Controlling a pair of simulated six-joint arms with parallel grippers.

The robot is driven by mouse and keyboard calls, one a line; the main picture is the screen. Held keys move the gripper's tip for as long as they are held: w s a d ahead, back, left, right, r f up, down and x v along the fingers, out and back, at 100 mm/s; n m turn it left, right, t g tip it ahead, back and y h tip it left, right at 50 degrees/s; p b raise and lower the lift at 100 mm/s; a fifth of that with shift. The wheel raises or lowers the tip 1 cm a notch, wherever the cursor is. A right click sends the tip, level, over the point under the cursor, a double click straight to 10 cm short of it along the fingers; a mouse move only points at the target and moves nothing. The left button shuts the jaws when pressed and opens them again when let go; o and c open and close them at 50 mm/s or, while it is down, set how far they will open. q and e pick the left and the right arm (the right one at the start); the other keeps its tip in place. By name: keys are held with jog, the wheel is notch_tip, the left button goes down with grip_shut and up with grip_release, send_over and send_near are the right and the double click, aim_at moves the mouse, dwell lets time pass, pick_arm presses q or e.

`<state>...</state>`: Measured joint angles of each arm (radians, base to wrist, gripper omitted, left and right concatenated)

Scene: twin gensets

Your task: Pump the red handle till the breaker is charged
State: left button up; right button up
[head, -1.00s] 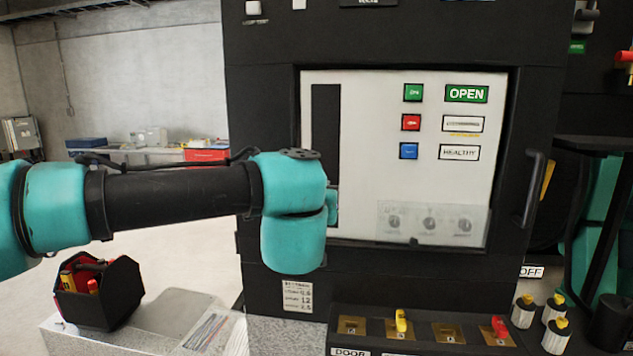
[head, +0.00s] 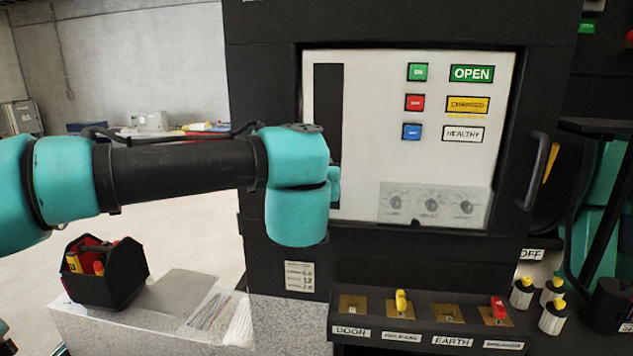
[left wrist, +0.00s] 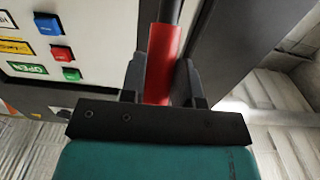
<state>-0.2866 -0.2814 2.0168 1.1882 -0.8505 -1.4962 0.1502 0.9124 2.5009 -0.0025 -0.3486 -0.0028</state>
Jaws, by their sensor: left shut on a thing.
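The red handle (left wrist: 162,60) shows in the left wrist view, with a dark shaft running up from it. My left gripper (left wrist: 165,82) is shut on it, one finger on each side. In the head view my left wrist hides the handle and most of the gripper, in front of the dark slot (head: 327,110) of the white breaker panel (head: 365,90). The yellow indicator (head: 467,105) reads CHARGED. The green indicator (head: 472,73) above it reads OPEN, and the white one (head: 464,134) below reads HEALTHY. My right gripper is out of view.
Green, red and blue buttons (head: 411,132) sit left of the indicators. A black door handle (head: 537,178) stands out at the panel's right. A key shelf (head: 375,335) juts out below. A black tool caddy (head: 122,278) stands on the ledge at lower left.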

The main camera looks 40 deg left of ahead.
pick_arm(q)
jog(key=shift+r, duration=0.1)
jog(key=shift+w+a+r, duration=0.35)
jog(key=shift+w+r, duration=0.2)
jog(key=shift+w, duration=0.1)
jog(key=shift+w+a+r, duration=0.4)
jog(key=shift+w+r, duration=0.15)
jog(key=shift+w, duration=0.05)
jog(key=shift+w+a+r, duration=0.35)
jog(key=shift+w+r, duration=0.2)
jog(key=shift+w, duration=0.1)
jog(key=w, duration=0.1)
jog(key=w+a+r, duration=0.1)
jog(key=w+a, duration=0.1)
jog(key=shift+w+r, duration=0.15)
jog(key=shift+r, duration=0.1)
jog(key=o, duration=1.1)
jog(key=shift+o, duration=0.2)
jog(key=v, duration=0.9)
